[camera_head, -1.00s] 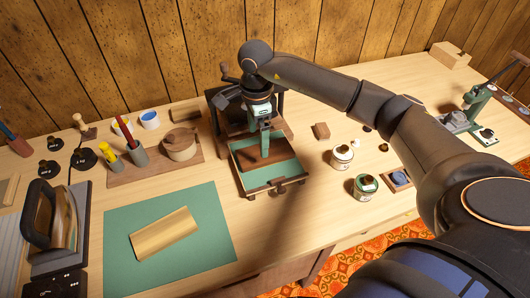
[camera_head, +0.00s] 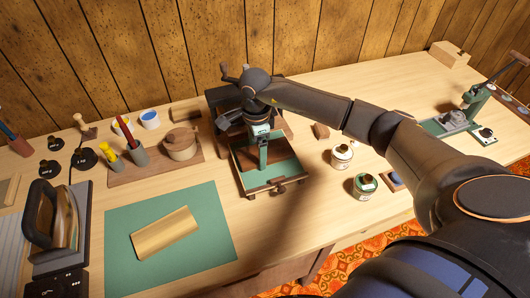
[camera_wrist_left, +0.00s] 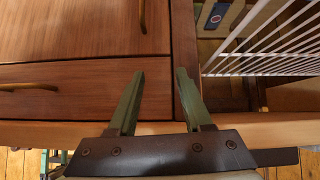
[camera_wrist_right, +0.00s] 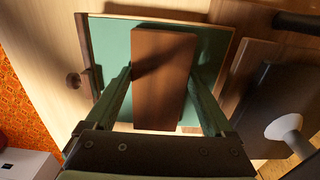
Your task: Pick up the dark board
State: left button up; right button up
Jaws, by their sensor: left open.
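The dark brown board (camera_wrist_right: 160,80) lies over a green-lined, wood-rimmed tray, which shows in the head view (camera_head: 285,172). My right gripper (camera_wrist_right: 160,76) points down over this tray, with one finger along each long side of the board. The fingers are wide apart and seem open, with little or no gap at the board's edges. In the head view (camera_head: 263,162) my gripper and arm hide much of the board. My left gripper (camera_wrist_left: 160,72) is open and empty in front of brown wooden drawers (camera_wrist_left: 80,90), away from the board.
A green mat (camera_head: 205,215) with a tan folded piece (camera_head: 163,234) lies left of the tray. Two small jars (camera_head: 342,156) stand to its right. A dark stand is close behind the tray. A green hand press (camera_head: 470,105) is at the far right.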

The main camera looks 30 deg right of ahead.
jog(key=c, duration=0.8)
jog(key=shift+o, duration=0.2)
jog(key=shift+r, duration=0.15)
